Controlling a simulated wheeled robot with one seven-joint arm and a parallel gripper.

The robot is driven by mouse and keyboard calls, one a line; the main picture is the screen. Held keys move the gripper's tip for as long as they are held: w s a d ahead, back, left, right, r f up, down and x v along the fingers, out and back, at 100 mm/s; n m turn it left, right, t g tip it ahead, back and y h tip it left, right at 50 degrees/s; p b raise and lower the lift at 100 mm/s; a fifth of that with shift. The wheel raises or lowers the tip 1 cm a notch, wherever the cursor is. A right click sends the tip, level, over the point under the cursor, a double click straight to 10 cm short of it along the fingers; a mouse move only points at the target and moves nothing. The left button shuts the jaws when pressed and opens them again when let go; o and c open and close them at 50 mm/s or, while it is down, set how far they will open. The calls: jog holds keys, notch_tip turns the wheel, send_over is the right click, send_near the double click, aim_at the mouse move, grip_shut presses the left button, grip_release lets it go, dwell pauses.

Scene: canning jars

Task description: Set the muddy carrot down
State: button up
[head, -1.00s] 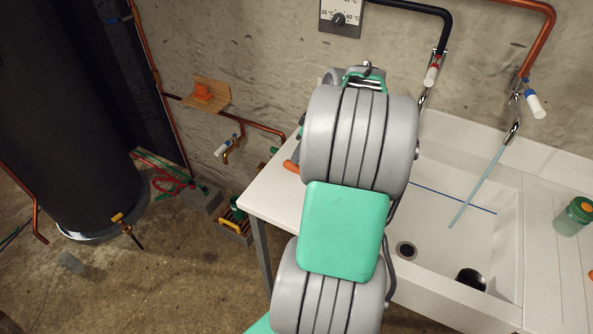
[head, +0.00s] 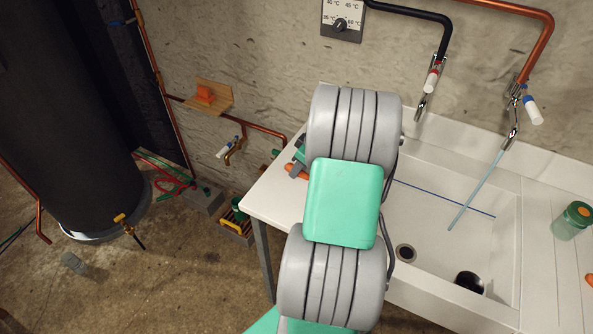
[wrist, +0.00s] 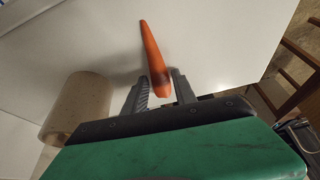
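The muddy carrot (wrist: 153,58) is orange with a dark smear near its thick end. In the wrist view it points away from me over a white surface (wrist: 215,40), with its thick end between the two fingers of my gripper (wrist: 160,88). In the head view part of the carrot (head: 296,171) shows left of my arm, at the white worktop (head: 262,205). My arm hides most of the gripper there.
A beige cylinder (wrist: 78,108) stands left of my gripper. The sink (head: 440,235) lies right of my arm, with taps above it. A green-lidded jar (head: 572,222) stands on the draining board. The worktop beyond the carrot is clear.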

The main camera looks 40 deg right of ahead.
grip_shut()
jog(key=shift+r, duration=0.1)
